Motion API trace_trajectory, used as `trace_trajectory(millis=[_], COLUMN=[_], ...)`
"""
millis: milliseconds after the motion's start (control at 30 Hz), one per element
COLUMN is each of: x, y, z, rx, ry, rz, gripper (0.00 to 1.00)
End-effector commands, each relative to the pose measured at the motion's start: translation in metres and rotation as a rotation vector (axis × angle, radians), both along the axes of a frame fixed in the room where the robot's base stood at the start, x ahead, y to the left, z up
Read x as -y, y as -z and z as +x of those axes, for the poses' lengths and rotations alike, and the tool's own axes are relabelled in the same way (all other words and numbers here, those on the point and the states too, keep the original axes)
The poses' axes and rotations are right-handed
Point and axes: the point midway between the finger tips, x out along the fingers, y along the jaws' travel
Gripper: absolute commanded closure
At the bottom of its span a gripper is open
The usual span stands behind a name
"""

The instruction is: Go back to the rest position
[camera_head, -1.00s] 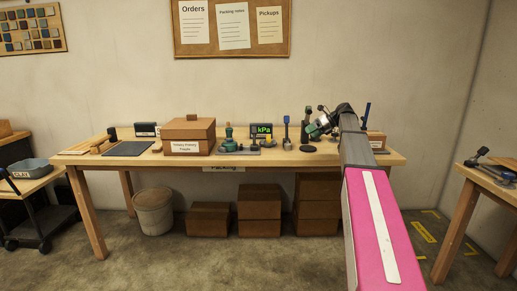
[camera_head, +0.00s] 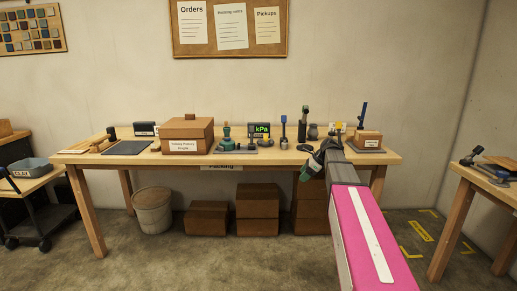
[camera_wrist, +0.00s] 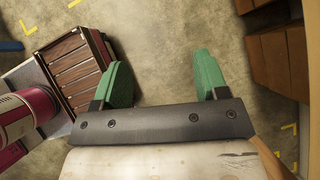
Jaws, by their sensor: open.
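My gripper (camera_head: 306,169) is in front of the packing table's front edge, at the right part of the table, a little below the tabletop. In the wrist view its two green fingers (camera_wrist: 161,80) are spread wide apart with only bare floor between them. Nothing is held. My pink and grey arm reaches up to it from the bottom right in the head view.
The packing table (camera_head: 270,164) carries a cardboard box (camera_head: 188,137), a kPa display (camera_head: 259,129) and several small tools. Brown boxes (camera_head: 257,208) and a bin (camera_head: 153,211) stand underneath. A side table (camera_head: 470,180) is at right. Floor in front is clear.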

Motion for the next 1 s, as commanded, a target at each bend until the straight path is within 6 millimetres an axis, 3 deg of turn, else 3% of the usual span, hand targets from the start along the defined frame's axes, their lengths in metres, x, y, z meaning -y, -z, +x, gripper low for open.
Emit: trace_trajectory(millis=[33,200,500,733,833,1000], x=[-0.009,-0.021,-0.030,-0.028,-0.027,-0.026], y=[0.024,0.087,0.172,0.206,0.213,0.216], z=[-0.027,-0.085,-0.196,-0.261,-0.276,-0.281], rx=[0.038,0.173,0.344,0.412,0.424,0.431], ry=[-0.083,-0.402,-1.065,-1.530,-1.647,-1.711], rz=[-0.052,-0.230,-0.481,-0.573,-0.585,-0.592], gripper=[0.33,0.33,0.33,0.33,0.33,0.33])
